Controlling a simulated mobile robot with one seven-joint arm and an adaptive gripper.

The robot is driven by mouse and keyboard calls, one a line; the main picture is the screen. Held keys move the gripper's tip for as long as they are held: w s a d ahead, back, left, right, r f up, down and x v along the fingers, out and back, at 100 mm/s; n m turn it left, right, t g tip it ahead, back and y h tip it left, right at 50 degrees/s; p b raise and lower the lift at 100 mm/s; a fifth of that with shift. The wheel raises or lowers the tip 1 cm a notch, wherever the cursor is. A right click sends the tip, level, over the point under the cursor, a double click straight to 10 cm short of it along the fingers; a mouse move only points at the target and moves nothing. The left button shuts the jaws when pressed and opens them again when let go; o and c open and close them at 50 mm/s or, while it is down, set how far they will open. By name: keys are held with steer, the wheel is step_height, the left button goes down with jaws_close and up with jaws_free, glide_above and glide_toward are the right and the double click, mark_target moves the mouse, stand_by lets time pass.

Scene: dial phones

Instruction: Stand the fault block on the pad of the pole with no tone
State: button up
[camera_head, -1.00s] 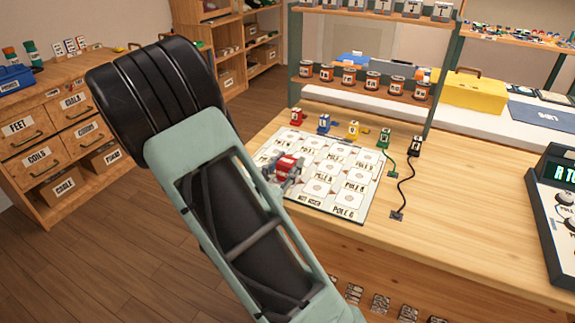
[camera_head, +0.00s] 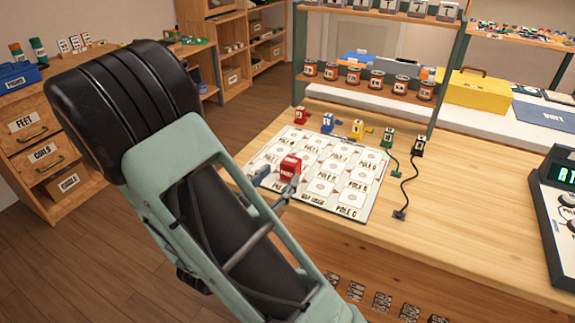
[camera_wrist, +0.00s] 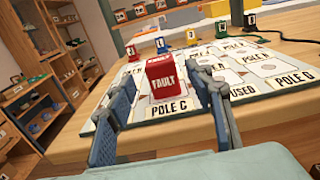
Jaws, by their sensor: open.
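The red fault block (camera_head: 290,168), marked FAULT, stands upright near the front left of the white pole board (camera_head: 335,205). In the wrist view the block (camera_wrist: 163,78) is on a pad whose label (camera_wrist: 172,107) reads like POLE G or POLE C; the last letter is unclear. My gripper (camera_head: 274,182) is open at the board's front edge. In the wrist view its blue-grey fingers (camera_wrist: 165,88) are on either side of the block, with gaps showing. The block's far side and part of its pad are hidden.
Red, blue, yellow, green and black plugs (camera_head: 357,129) line the board's back edge. Black cord runs right of the board. A console (camera_head: 555,215) with a partly cut-off display stands at the right. Bare table (camera_head: 460,220) lies between.

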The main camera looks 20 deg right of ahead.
steer(key=v, duration=0.4)
steer(key=shift+s+a, duration=0.3)
